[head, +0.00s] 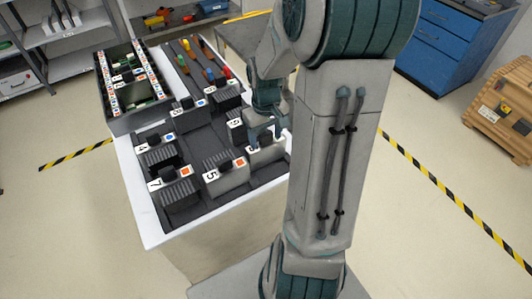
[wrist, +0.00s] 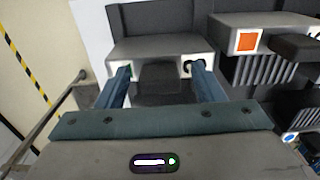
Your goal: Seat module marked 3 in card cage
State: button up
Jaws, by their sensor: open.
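The card cage (head: 108,108) is a dark open box with labelled slots on both long sides, at the far left of the cart. My gripper (head: 266,133) is open over a grey module (head: 268,153) at the cart's right. In the wrist view, my gripper (wrist: 161,72) has one finger on each side of that module's dark handle (wrist: 160,80). The fingers partly cover its two white labels, so I cannot read its number. Modules marked 5 (head: 228,180), 7 (head: 180,194) and 4 (head: 160,157) stand in the dark tray.
The white cart (head: 150,225) carries the dark tray (head: 200,140). More modules stand behind, one beside my gripper (head: 236,133). Coloured-handled tools (head: 212,75) lie right of the cage. Shelves, a blue cabinet (head: 445,45) and a wooden crate (head: 505,105) stand around. Open floor lies to the right.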

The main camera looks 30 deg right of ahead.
grip_shut()
